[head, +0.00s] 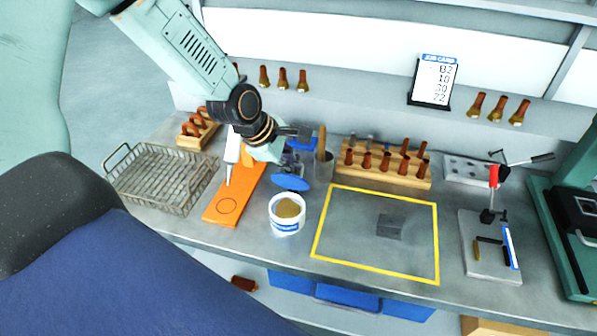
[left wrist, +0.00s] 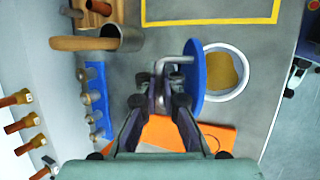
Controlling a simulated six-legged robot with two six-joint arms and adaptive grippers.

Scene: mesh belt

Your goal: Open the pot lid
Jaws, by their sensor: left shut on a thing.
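The white pot (head: 287,222) stands upright on the bench with its top uncovered and a tan-brown filling showing. Its open mouth also shows in the left wrist view (left wrist: 226,70). The blue lid (head: 290,183) is off the pot, tilted, behind and above its rim. In the left wrist view the lid (left wrist: 200,75) is nearly edge-on beside the pot mouth, with a bent metal handle (left wrist: 172,60). My left gripper (left wrist: 172,97) is shut on this handle; it also shows in the head view (head: 290,158). My right gripper is out of view.
A metal cup (head: 325,172) with a wooden handle in it stands behind the pot. An orange mat (head: 222,207) and wire basket (head: 165,180) lie left. A yellow-framed area (head: 350,235) is right, with a wooden rack (head: 390,177) behind it.

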